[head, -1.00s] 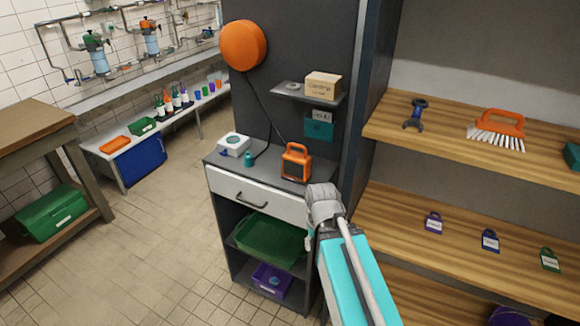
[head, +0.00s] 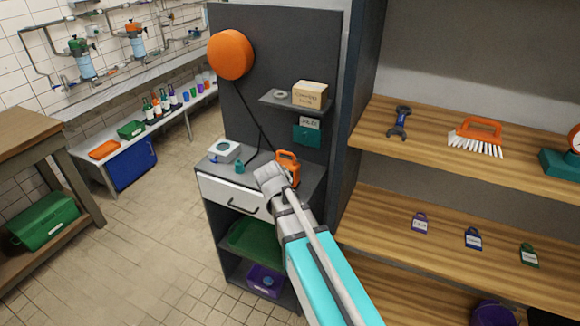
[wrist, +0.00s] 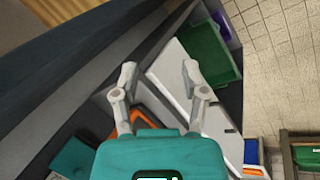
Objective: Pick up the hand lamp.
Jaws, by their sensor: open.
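The hand lamp (head: 287,160) is orange with a dark front and a handle on top. It stands upright on the grey cabinet top, and my arm hides its lower left part in the head view. An orange part that looks like the lamp (wrist: 138,118) shows behind my wrist in the wrist view, mostly hidden. My gripper (wrist: 159,76) is open, with nothing between its fingers. In the head view my gripper (head: 268,176) is in front of the lamp, slightly left; I cannot tell the gap.
The cabinet has a white drawer (head: 228,195), with a green tray (head: 256,240) below. A white device (head: 224,151) and a teal bottle (head: 239,167) stand left of the lamp. A small shelf (head: 290,102) with a cardboard box is above. A tall wooden shelf unit (head: 400,165) stands right.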

